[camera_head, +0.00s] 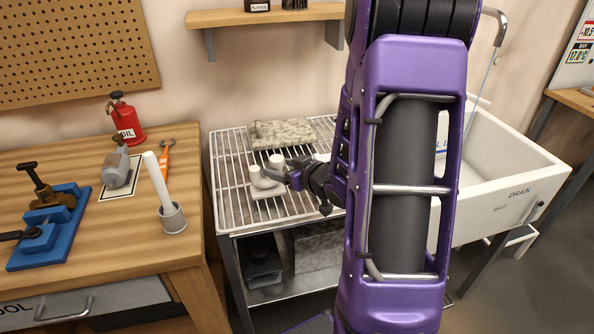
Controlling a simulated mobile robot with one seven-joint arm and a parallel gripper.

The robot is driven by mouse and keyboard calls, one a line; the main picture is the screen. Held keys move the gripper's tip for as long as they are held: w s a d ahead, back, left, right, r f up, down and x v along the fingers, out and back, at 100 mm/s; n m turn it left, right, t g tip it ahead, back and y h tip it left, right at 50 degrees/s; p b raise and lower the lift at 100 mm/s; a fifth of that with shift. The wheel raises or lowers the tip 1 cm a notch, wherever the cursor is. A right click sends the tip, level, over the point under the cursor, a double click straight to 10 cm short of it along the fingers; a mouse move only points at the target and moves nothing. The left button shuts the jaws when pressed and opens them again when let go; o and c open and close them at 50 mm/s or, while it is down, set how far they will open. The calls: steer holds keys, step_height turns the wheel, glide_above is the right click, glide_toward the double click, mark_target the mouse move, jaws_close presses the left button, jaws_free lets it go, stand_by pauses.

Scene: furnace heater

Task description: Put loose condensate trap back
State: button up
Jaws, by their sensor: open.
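A small off-white U-shaped fitting, which looks like the condensate trap (258,178), rests on the wire rack (232,203) with two upright round ends. A pale flat piece shows under or beside it. My gripper (279,176) is open at the right side of the trap, its dark fingers overlapping the trap in the picture. I cannot tell whether they touch it or straddle it. My purple arm hides the right part of the rack. The place where the trap belongs is not recognisable in this view.
A speckled slab (281,133) lies at the rack's back. The left wooden bench (130,243) holds a blue vise (47,228), a red oil can (126,120), an orange wrench (165,160) and a white tube in a grey cup (172,218). A white sink (500,185) stands right.

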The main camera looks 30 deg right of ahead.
steer(key=b+v, duration=0.5)
steer(key=v, duration=0.4)
steer(key=shift+s, duration=0.3)
